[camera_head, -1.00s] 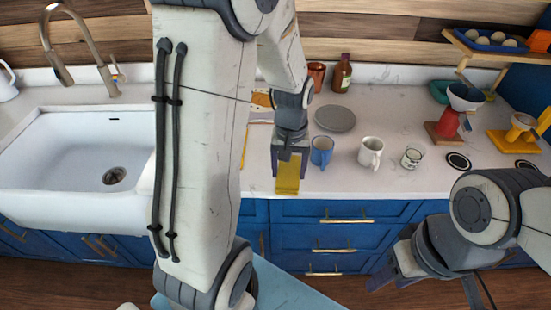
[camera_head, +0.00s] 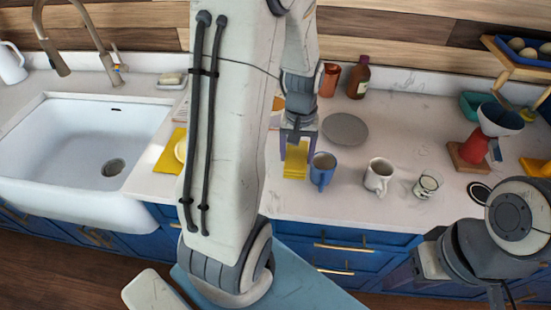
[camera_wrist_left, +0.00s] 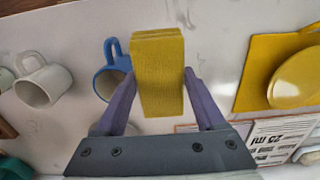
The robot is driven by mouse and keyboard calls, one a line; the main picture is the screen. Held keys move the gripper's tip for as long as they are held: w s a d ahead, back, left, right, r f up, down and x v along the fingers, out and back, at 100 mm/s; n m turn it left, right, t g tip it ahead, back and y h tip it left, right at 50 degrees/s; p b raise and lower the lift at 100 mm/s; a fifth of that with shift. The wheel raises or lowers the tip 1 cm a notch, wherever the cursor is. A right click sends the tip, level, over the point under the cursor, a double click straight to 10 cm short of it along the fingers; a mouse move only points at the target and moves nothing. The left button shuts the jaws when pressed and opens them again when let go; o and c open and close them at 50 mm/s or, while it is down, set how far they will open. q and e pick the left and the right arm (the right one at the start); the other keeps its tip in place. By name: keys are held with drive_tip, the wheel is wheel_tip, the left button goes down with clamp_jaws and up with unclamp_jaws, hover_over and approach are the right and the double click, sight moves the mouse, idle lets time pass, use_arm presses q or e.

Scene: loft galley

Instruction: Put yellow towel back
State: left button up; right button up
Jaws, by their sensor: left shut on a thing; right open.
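The yellow towel (camera_head: 295,163) is a folded, thick block held by my left gripper (camera_head: 298,142). In the left wrist view the towel (camera_wrist_left: 158,72) sits between the two purple fingers (camera_wrist_left: 158,88), which are shut on it. It hangs over the counter, just left of the blue mug (camera_head: 322,170). I cannot tell its exact height above the counter. My right gripper (camera_head: 428,264) is open and empty at the lower right, in front of the blue drawers. A flat yellow mat (camera_wrist_left: 262,62) bears a yellow plate (camera_wrist_left: 297,78); my left arm partly hides both in the head view.
A white mug (camera_head: 378,176), a small patterned cup (camera_head: 427,185) and a grey plate (camera_head: 345,128) stand to the right. A brown bottle (camera_head: 358,78) and a copper cup (camera_head: 329,80) stand behind. The white sink (camera_head: 75,140) is at the left. A printed sheet (camera_wrist_left: 270,140) lies nearby.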

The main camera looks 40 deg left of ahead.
use_arm(q)
drive_tip(key=a+f, duration=0.1)
drive_tip(key=a, duration=0.1)
drive_tip(key=a+f+p, duration=0.1)
drive_tip(key=a+f, duration=0.1)
drive_tip(key=a, duration=0.1)
drive_tip(key=a+f, duration=0.1)
drive_tip(key=a, duration=0.2)
drive_tip(key=shift+s+f, duration=0.1)
drive_tip(key=shift+f, duration=0.1)
wheel_tip(320, 180, down, 4)
drive_tip(key=shift+r+p, duration=0.15)
drive_tip(key=shift+p, duration=0.6)
drive_tip(key=shift+f, duration=0.25)
